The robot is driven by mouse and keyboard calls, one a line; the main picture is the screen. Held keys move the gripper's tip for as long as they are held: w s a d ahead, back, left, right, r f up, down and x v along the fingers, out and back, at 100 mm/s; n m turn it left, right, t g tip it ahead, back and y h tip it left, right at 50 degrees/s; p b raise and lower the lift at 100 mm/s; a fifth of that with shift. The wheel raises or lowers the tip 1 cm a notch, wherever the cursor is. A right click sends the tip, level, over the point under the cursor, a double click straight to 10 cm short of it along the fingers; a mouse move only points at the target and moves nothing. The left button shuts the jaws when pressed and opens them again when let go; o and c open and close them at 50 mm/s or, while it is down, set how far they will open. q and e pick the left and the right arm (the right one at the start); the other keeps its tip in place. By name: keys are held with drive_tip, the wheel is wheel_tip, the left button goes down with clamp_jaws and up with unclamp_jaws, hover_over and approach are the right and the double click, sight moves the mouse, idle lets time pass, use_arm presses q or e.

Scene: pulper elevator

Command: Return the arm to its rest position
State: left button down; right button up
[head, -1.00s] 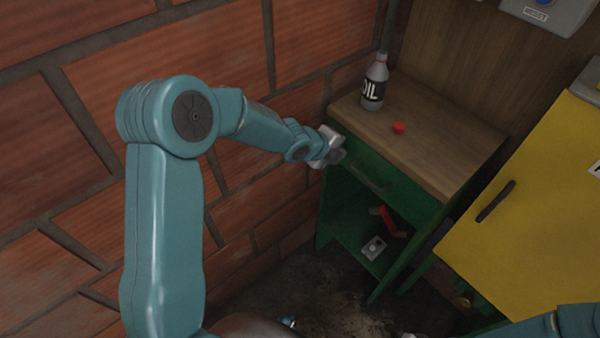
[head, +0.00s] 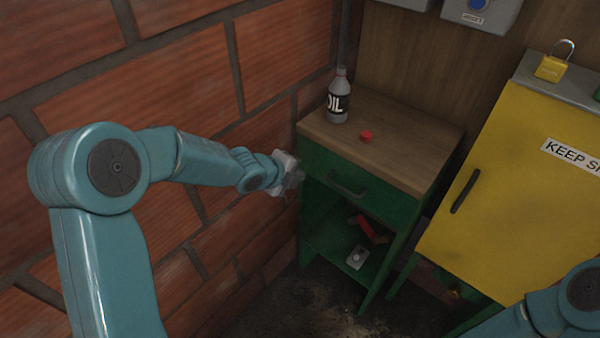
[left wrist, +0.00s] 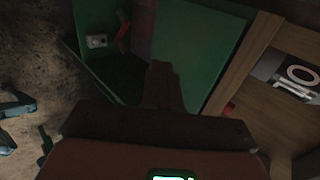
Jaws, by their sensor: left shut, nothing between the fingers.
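My left arm comes in from the left of the head view along the brick wall. Its gripper (head: 292,180) is shut and empty, at the left front edge of the green cabinet (head: 395,205). I cannot tell whether it touches the cabinet. In the left wrist view the dark, shut fingers (left wrist: 163,85) point toward the green cabinet front. My right arm (head: 545,318) shows only as links at the lower right of the head view; its gripper is out of the frame.
The cabinet's wooden top bears an oil bottle (head: 338,97) and a red cap (head: 366,136). Its drawer (head: 350,185) looks shut. A red object (head: 372,230) and a small grey box (head: 357,257) lie on the open shelf. A yellow cabinet (head: 510,190) stands at right, a padlock (head: 553,66) on top.

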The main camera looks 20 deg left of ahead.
use_arm(q)
drive_tip(key=p+v, duration=0.2)
drive_tip(key=v, duration=0.4)
drive_tip(key=s+d+f+n+g+h+p, duration=0.1)
drive_tip(key=s+d+f+n+g, duration=0.15)
drive_tip(key=s+f+n, duration=0.35)
drive_tip(key=s+d+f+n+g, duration=0.2)
drive_tip(key=s+d+f+n, duration=0.2)
drive_tip(key=f+n, duration=0.3)
drive_tip(key=s+d+f+n+g, duration=0.1)
drive_tip(key=s+f+n+g, duration=0.1)
drive_tip(key=s+f+n, duration=0.3)
drive_tip(key=s+d+f+n+g, duration=0.2)
drive_tip(key=s+f+n, duration=0.2)
drive_tip(key=s, duration=0.6)
drive_tip(key=shift+s+d+f+n+p, duration=0.3)
drive_tip(key=shift+f+n+p, duration=0.15)
drive_tip(key=shift+n, duration=0.65)
